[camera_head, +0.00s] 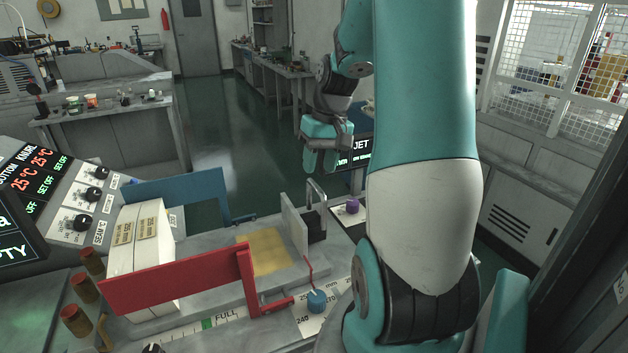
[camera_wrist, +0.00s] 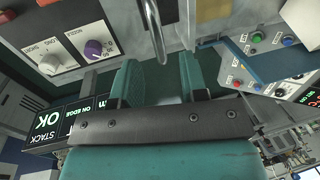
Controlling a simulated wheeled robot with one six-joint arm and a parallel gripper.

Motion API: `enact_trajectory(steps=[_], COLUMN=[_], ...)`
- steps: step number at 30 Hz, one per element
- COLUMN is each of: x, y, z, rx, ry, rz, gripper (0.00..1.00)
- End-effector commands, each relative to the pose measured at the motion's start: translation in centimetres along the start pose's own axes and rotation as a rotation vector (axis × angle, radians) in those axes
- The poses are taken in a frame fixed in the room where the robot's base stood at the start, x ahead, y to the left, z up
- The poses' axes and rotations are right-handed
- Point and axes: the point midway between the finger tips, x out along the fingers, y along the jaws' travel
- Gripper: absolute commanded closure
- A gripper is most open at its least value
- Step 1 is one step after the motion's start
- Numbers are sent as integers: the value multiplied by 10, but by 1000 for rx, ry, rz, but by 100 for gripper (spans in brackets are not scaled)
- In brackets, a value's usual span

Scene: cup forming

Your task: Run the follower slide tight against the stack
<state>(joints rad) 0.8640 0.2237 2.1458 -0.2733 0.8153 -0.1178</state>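The stack (camera_head: 133,248) is a set of pale upright blocks with tan labels, at left in the head view between a red rail (camera_head: 180,279) and a blue rail (camera_head: 175,188). The follower slide, as I take it, is the upright grey plate (camera_head: 294,224) with a black block and a metal loop handle (camera_head: 323,196). Bare yellow surface separates it from the stack. My gripper (camera_head: 321,170) is above and beyond the handle, apart from it. In the wrist view my gripper (camera_wrist: 164,72) is open and empty, with the handle (camera_wrist: 155,32) ahead between the finger lines.
A blue knob (camera_head: 316,299) with a red pointer sits by a scale in front of the slide. A purple knob (camera_head: 352,206) is right of the handle. A display (camera_wrist: 65,118) reads STACK, ON EDGE, OK. A control console (camera_head: 78,205) stands at left.

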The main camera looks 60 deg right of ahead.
Motion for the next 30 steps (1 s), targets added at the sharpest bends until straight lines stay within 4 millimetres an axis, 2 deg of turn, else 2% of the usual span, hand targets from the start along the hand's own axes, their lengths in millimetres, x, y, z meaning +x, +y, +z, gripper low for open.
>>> enact_trajectory(steps=[3, 7, 12, 19, 24, 28, 29, 30], x=[20, 35, 42, 42, 42, 42, 43, 43], y=[0, 1, 1, 1, 1, 1, -10, -6], z=[1, 1, 0, 0, 0, 0, 8, 5], rx=[1, 1, 2, 2, 2, 2, -1, 2], ry=[-4, -2, 0, 1, 1, 1, 1, 0], rz=[-1, 0, 1, 1, 1, 0, 0, 0], gripper=[60, 60, 60, 60, 99, 100, 100, 100])
